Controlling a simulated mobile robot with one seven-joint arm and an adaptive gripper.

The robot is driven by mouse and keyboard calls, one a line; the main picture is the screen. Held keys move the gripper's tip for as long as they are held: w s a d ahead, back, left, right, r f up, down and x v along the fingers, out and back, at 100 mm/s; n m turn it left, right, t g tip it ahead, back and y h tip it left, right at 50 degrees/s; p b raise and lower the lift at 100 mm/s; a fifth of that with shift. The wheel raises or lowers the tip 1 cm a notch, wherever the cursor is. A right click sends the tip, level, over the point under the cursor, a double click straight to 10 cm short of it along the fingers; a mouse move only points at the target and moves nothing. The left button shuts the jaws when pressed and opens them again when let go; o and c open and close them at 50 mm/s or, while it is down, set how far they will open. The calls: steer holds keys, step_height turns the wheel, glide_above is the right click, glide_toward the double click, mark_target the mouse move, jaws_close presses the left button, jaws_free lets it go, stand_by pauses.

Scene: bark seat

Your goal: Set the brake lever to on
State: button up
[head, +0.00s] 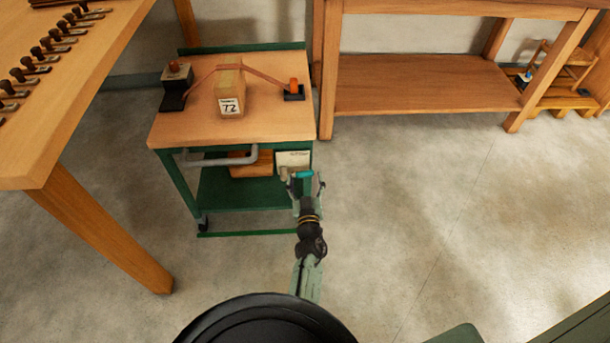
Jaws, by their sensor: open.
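A green cart (180,187) with a wooden top stands left of centre. A pale card (292,158) with small, unreadable print is on its near side, below the right end of the top. A short teal piece (302,174) with a cream end shows just below the card, at my fingertips. It may be the brake lever's handle, but its mount and setting cannot be made out. My gripper (305,183) is open at this piece. I cannot tell whether it touches it, and the gripper hides part of the area.
On the cart top, a strap (262,76) runs over a block marked 72 (229,92). A grey handle (215,160) sticks out in front. A workbench (70,75) stands left, a shelved wooden table (420,85) behind right. The floor at right is clear.

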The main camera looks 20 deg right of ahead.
steer(key=shift+b+x, duration=0.3)
steer(key=shift+x, duration=1.05)
steer(key=shift+c, duration=0.4)
steer(key=shift+d, duration=0.1)
jaws_close()
